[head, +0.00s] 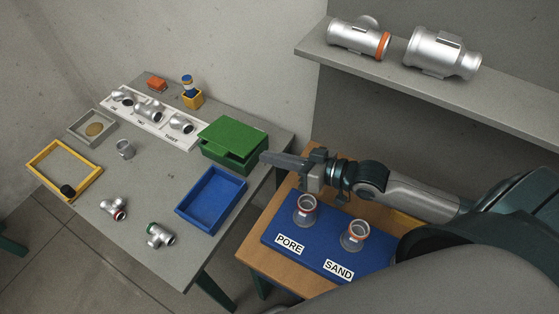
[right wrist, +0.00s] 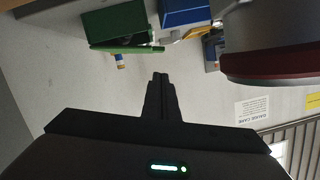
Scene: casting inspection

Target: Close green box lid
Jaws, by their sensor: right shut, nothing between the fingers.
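The green box (head: 228,163) stands at the right edge of the grey table. Its green lid (head: 235,134) lies over the top, with a dark gap under its near side, so it does not look flush. In the right wrist view the box (right wrist: 112,24) shows at the top, with the lid (right wrist: 125,48) as a thin plate reaching past the box to the right. My right gripper (head: 266,157) is shut and empty, its tip just right of the box and apart from it. Its fingers (right wrist: 161,78) show together in the wrist view. My left gripper is not in view.
A blue tray (head: 184,209) sits in front of the box. A white rack (head: 142,118) with metal fittings stands to its left. A grey shelf (head: 500,110) with castings is above right.

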